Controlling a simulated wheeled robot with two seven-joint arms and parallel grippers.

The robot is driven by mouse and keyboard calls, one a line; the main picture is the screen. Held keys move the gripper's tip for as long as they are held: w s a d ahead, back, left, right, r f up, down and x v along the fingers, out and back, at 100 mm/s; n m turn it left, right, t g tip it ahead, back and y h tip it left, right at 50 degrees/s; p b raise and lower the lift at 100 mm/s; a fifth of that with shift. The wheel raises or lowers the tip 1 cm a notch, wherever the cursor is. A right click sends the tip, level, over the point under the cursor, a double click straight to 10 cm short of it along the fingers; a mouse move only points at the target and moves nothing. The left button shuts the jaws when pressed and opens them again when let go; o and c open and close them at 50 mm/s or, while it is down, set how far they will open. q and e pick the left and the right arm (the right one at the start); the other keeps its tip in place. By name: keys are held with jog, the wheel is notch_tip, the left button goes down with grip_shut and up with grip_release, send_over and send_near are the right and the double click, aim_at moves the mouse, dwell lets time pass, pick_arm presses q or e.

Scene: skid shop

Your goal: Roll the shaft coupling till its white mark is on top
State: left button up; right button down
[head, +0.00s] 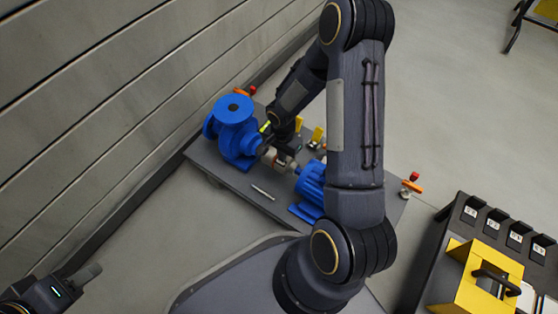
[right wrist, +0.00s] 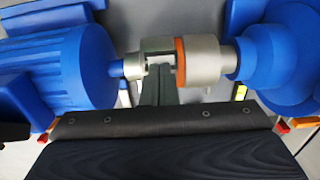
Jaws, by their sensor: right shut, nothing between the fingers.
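The shaft coupling (right wrist: 203,60) is a silver metal hub with an orange ring, between the blue motor (right wrist: 65,70) and the blue pump (right wrist: 285,55) in the right wrist view. In the head view the coupling (head: 284,162) shows partly behind my right arm. My right gripper (right wrist: 158,75) is shut and empty, with its fingertips at the coupling's motor-side part; I cannot tell whether they touch it. I cannot make out the white mark with certainty. My left gripper (head: 88,273) is at the lower left of the head view, far from the coupling; its jaw opening is unclear.
Pump and motor stand on a grey skid plate (head: 232,183) beside a panelled wall. A thin light rod (head: 262,192) lies on the plate. Yellow fittings (head: 317,134) stand behind the coupling. A black and yellow case (head: 485,275) is at the lower right.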

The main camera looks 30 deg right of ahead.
jog(key=shift+w+d+f, duration=0.1)
jog(key=shift+w+d, duration=0.1)
jog(key=shift+d, duration=0.3)
jog(key=shift+w+d, duration=0.2)
jog(key=shift+d, duration=0.25)
dwell(2.4)
notch_tip(320, 180, up, 7)
jog(key=p, duration=0.5)
dwell(0.6)
